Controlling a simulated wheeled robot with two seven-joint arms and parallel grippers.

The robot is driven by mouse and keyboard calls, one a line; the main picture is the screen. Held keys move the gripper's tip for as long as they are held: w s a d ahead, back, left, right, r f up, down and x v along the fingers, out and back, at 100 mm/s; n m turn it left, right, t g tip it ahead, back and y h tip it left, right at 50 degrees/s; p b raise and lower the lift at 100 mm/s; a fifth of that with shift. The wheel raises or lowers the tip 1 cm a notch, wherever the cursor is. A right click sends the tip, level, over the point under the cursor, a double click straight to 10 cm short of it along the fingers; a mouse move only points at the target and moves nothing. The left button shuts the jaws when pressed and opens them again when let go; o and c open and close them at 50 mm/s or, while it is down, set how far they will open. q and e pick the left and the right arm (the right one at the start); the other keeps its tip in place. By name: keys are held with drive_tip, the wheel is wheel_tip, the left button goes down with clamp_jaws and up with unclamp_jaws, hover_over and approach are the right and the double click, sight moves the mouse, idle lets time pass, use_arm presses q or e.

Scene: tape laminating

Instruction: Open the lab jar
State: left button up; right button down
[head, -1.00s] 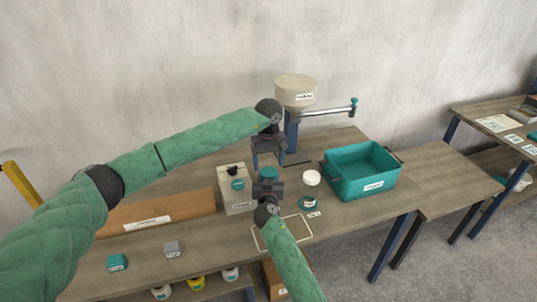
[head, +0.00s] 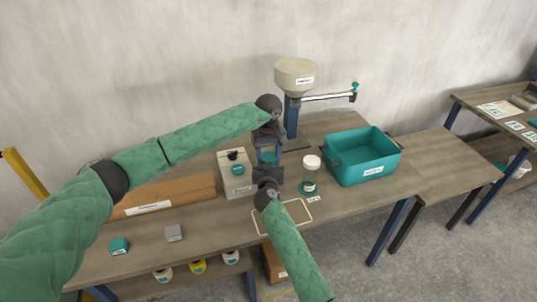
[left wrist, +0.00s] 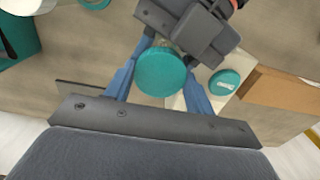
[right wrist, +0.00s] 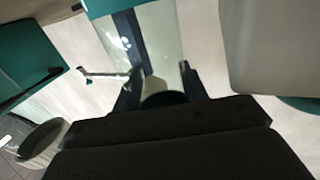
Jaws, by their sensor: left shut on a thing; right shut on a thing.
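The lab jar is largely hidden between my two grippers near the middle of the table. Its round teal lid (left wrist: 162,72) shows between the blue fingers of my left gripper (left wrist: 158,85) in the left wrist view. In the head view, my left gripper (head: 268,152) comes from above and is shut on the lid. My right gripper (head: 268,172) is just below, on the near side, shut on the jar's body. In the right wrist view, pale see-through glass (right wrist: 155,40) shows beyond the right fingers. The lid still appears seated, but the seam is hidden.
A pale box with a dark knob (head: 235,175) is close on the left. A hopper stand (head: 292,118) rises behind.

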use_arm(q)
drive_tip(key=shift+n, duration=1.7)
drive_tip(key=o, duration=1.1)
drive_tip(key=shift+r, duration=2.25)
drive_tip(key=shift+c, duration=0.6)
wheel_tip(320, 180, up, 2)
drive_tip(key=shift+w+r+m, duration=0.1)
drive_tip(key=shift+m, duration=0.8)
drive_tip(key=shift+r+m, duration=0.55)
drive_tip(key=shift+m, duration=0.25)
drive_tip(key=shift+f, duration=3.9)
